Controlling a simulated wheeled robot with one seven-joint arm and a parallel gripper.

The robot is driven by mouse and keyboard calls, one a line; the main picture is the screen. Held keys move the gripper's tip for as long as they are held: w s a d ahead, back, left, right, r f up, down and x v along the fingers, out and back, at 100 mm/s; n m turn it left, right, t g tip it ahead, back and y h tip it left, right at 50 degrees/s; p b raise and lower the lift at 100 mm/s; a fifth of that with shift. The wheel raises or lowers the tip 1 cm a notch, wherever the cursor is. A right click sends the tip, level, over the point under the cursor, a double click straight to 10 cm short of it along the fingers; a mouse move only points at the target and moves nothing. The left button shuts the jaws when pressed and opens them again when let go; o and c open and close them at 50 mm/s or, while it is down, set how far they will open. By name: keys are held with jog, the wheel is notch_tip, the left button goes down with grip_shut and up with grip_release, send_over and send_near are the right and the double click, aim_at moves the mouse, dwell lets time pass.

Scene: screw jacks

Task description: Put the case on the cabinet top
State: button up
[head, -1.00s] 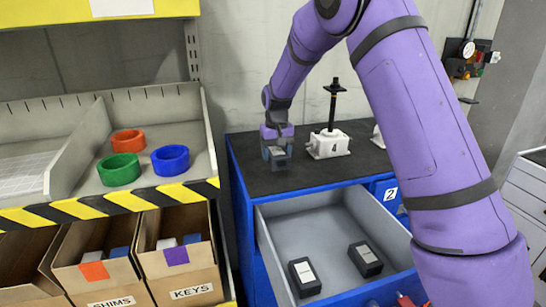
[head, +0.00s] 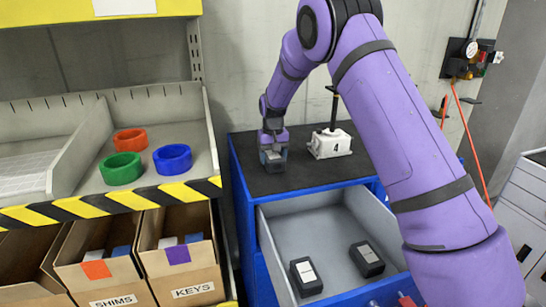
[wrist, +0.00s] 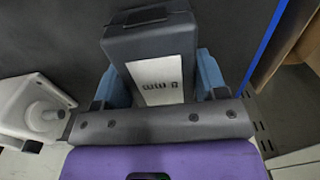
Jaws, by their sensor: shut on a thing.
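The case (wrist: 150,42) is dark grey with a white printed label, and my gripper (wrist: 158,85) is shut on it, one blue finger on each side. In the head view my gripper (head: 272,150) points down over the left part of the dark cabinet top (head: 300,177), with the case (head: 274,166) low between the fingers. I cannot tell whether the case touches the surface. The blue cabinet (head: 244,215) has its top drawer (head: 325,232) open. Two similar black cases (head: 306,277) (head: 367,259) lie in the drawer.
A white screw jack marked 4 (head: 330,144) stands on the cabinet top just right of my gripper. A shelf with red, green and blue rings (head: 171,159) and cardboard bins (head: 180,262) is at left. Free top lies in front of my gripper.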

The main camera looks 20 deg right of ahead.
aim_at(273, 154)
jog(key=shift+f, duration=0.15)
jog(key=o, duration=1.1)
jog(key=shift+o, duration=0.2)
notch_tip(273, 154, up, 13)
jog(key=shift+f, duration=0.2)
jog(key=s+d+r+t, duration=0.1)
jog(key=s+d+r, duration=0.2)
jog(key=s+r, duration=0.65)
jog(key=s+d+r+t, duration=0.2)
jog(key=s+r, duration=0.4)
jog(key=s, duration=0.6)
jog(key=s+d+f+t, duration=0.2)
jog(key=s, duration=2.3)
jog(key=shift+s+f, duration=0.2)
jog(key=shift+s, duration=0.2)
